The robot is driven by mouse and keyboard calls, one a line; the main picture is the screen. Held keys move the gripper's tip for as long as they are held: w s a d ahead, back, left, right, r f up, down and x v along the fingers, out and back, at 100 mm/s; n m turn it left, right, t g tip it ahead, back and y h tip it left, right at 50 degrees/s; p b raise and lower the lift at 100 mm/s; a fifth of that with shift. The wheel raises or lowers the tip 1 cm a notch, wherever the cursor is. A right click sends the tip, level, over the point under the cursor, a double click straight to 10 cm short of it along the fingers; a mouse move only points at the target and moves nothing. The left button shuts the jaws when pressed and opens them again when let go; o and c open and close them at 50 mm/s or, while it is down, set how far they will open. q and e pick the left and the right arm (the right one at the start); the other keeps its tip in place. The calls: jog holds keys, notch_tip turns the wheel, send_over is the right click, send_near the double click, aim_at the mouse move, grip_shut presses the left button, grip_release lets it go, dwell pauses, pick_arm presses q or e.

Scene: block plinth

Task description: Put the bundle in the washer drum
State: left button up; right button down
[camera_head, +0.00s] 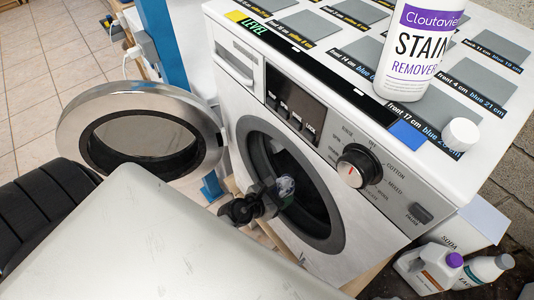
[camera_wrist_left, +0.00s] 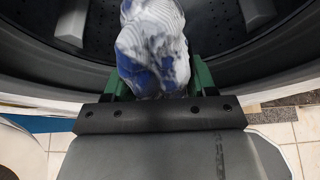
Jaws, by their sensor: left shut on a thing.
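The white washer (camera_head: 340,240) stands with its round door (camera_head: 140,122) swung open to the left. The dark drum (camera_head: 310,205) opening faces me. My left gripper (camera_head: 272,193) is at the drum opening, shut on the bundle (camera_head: 286,187). In the left wrist view the bundle (camera_wrist_left: 153,45), blue and white cloth, sits between the green fingers of my left gripper (camera_wrist_left: 158,78), with the drum's perforated inner wall (camera_wrist_left: 215,45) behind it. The lower part of the bundle is hidden by the gripper. My right gripper is not in view.
A stain remover bottle (camera_head: 417,50) and a small white cap (camera_head: 461,134) stand on the washer top among grey labelled patches. White jugs (camera_head: 430,268) and a soda box (camera_head: 465,225) stand on the floor at the right. A blue post (camera_head: 165,40) rises behind the door.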

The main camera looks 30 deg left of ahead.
pick_arm(q)
jog(key=b+x, duration=1)
jog(key=x, duration=1.1)
jog(key=shift+w+r, duration=0.3)
jog(key=shift+w, duration=0.05)
jog(key=o, duration=1.3)
jog(key=shift+o, duration=0.2)
jog(key=p+v, duration=0.6)
jog(key=v, duration=0.1)
jog(key=shift+d, duration=0.1)
